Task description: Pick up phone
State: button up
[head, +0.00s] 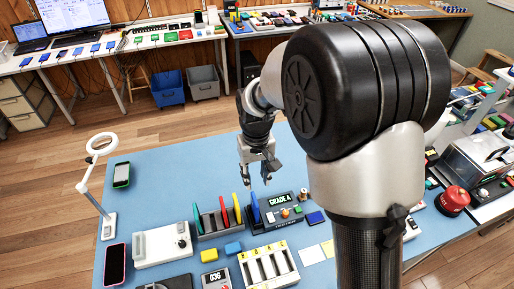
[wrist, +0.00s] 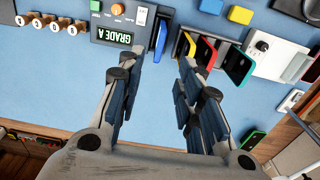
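A phone with a black screen and green edge (head: 121,175) lies on the blue table beside the white lamp; in the wrist view it (wrist: 252,140) is at the lower right, partly hidden by my gripper. A phone with a red-pink edge (head: 115,264) lies at the table's front left. A blue slab, perhaps a phone, (head: 255,207) stands upright at the dark "GRADE A" unit (head: 280,211); it (wrist: 160,38) also shows in the wrist view. My gripper (head: 258,180) is above the table behind that unit, open and empty, with a clear gap between its fingers (wrist: 157,75).
A grey rack (head: 212,223) holds upright green, red and yellow pieces. A white box with a knob (head: 162,245) and a ring lamp (head: 108,227) stand at left. A white slotted tray (head: 268,267) is in front.

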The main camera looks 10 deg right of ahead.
aim_at(255, 208)
jog(key=f+b, duration=0.1)
jog(key=f, duration=0.3)
jog(key=f+b, duration=0.1)
jog(key=f, duration=0.3)
jog(key=w+f+b, duration=0.1)
jog(key=f, duration=0.4)
jog(key=shift+a+f+b, duration=0.15)
jog(key=shift+f+b, duration=0.95)
jog(key=shift+f, duration=2.05)
jog(key=shift+r, duration=0.1)
jog(key=shift+c, duration=0.5)
grip_shut()
